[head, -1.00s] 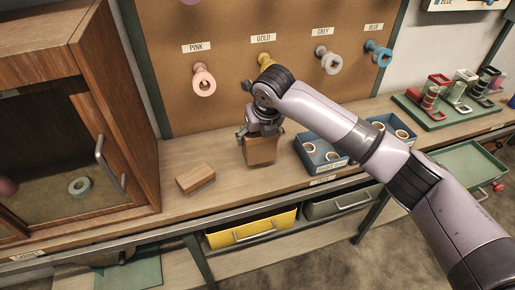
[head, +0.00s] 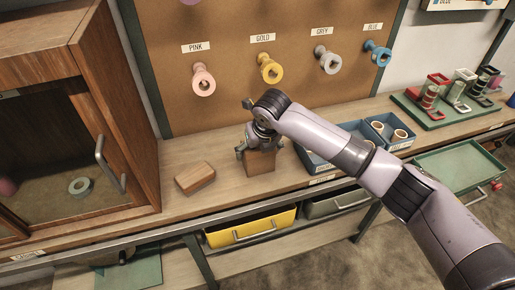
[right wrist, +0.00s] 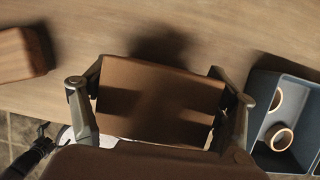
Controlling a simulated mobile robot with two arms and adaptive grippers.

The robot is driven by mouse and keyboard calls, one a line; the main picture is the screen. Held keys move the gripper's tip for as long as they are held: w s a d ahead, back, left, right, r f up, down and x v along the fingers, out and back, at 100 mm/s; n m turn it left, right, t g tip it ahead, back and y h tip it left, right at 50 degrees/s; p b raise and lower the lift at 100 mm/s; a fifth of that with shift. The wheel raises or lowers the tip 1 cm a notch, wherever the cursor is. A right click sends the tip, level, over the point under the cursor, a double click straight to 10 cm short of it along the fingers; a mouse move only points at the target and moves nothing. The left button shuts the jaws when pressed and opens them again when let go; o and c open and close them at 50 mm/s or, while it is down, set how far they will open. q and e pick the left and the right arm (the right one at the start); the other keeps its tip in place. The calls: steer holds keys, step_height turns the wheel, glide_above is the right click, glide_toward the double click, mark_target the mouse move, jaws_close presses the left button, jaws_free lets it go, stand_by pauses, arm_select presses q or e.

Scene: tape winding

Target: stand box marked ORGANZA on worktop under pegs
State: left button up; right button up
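My right gripper (head: 260,146) is shut on a brown box (head: 260,164), with one finger on each side. The box stands upright at the worktop (head: 225,208), below the gold peg (head: 269,68); whether its base touches the wood is hard to tell. The right wrist view shows the box (right wrist: 160,100) between the fingers. No ORGANZA lettering is visible on it. The pink peg (head: 203,80), grey peg (head: 328,60) and blue peg (head: 378,53) are on the same board.
A wooden block (head: 195,178) lies left of the box. Blue bins (head: 318,162) with rolls stand to the right, partly behind my arm. A wooden cabinet (head: 130,130) is at the left. A yellow drawer (head: 250,228) is below.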

steer(key=shift+o, duration=1)
steer(key=shift+r, duration=0.1)
steer(key=shift+r, duration=0.35)
steer(key=v, duration=1.1)
steer(key=shift+s+r, duration=0.15)
steer(key=shift+s, duration=0.05)
steer(key=shift+d, duration=0.1)
